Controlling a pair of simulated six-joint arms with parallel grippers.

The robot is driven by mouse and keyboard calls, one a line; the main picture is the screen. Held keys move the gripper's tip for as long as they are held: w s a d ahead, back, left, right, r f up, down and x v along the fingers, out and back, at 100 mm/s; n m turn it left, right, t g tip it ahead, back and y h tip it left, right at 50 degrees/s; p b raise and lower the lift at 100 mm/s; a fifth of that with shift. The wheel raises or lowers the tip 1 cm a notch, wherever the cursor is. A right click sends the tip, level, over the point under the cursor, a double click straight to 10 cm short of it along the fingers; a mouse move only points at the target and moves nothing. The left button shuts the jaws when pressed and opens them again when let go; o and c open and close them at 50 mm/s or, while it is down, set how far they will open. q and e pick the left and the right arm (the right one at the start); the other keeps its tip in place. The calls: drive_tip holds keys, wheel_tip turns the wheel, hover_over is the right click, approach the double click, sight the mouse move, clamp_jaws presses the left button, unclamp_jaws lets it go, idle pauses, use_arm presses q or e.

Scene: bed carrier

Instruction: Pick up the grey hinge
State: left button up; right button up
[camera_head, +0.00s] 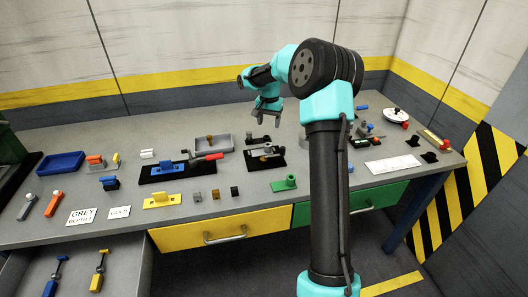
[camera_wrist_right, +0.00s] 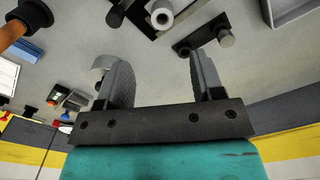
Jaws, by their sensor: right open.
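A small dark grey piece with upright knobs (camera_head: 258,140) lies on the table behind the black clamp fixture; it looks most like the grey hinge, but I cannot be certain. What seems to be the same piece shows in the right wrist view (camera_wrist_right: 205,36), beyond the tip of the right-hand finger. My right gripper (camera_head: 267,117) hangs above the back of the table, behind that piece. In the right wrist view my right gripper (camera_wrist_right: 158,75) is open, with nothing between its fingers. My left gripper is not in view.
The black clamp fixture (camera_head: 278,160) and a grey tray (camera_head: 225,147) stand close by. A blue clamp on a black base (camera_head: 150,177) is further left. A "GREY" deposit card (camera_head: 82,216) lies at the front left. A light round part (camera_wrist_right: 101,70) shows beside one finger.

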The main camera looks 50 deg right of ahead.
hover_over(268, 145)
drive_tip(key=f, duration=0.4)
drive_tip(key=s+f, duration=0.1)
drive_tip(key=f, duration=0.2)
drive_tip(key=shift+a, duration=0.3)
drive_tip(key=shift+w+a+f, duration=0.1)
drive_tip(key=shift+a+f, duration=0.05)
drive_tip(key=shift+f, duration=2.4)
drive_tip(key=shift+c, duration=0.2)
clamp_jaws()
